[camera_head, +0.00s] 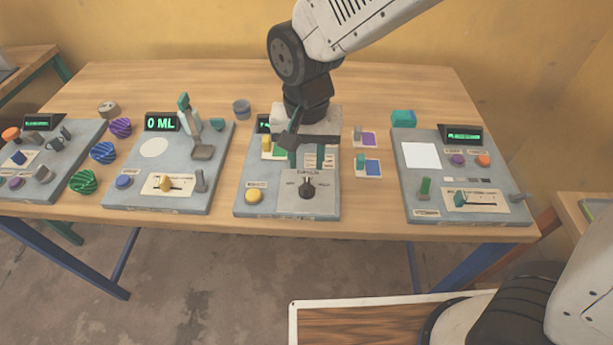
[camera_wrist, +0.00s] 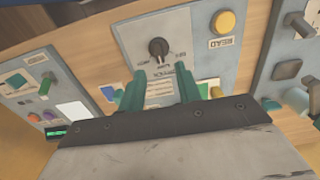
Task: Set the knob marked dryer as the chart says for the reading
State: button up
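A dark rotary knob (camera_head: 306,190) sits on a pale plate at the front right of the middle grey panel (camera_head: 244,178). The knob shows in the wrist view (camera_wrist: 158,48) with small words around it, too blurred to read surely; I cannot confirm it is marked dryer. My gripper (camera_head: 306,158) is above this panel, behind the knob. In the wrist view its two green fingers (camera_wrist: 160,85) are apart with nothing held between them, and the knob is beyond their tips. The panel's display (camera_head: 263,124) is mostly hidden by my gripper, so its reading cannot be seen.
A yellow button (camera_head: 254,196), labelled READ in the wrist view, is left of the knob. Small colour cards (camera_head: 368,168) lie right of the panel. Other panels stand left (camera_head: 113,196) and right (camera_head: 408,190). Ribbed balls (camera_head: 102,152) lie between the left panels.

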aim_at(307, 182)
notch_tip(307, 182, down, 6)
jog(key=shift+f, duration=0.25)
grip_shut()
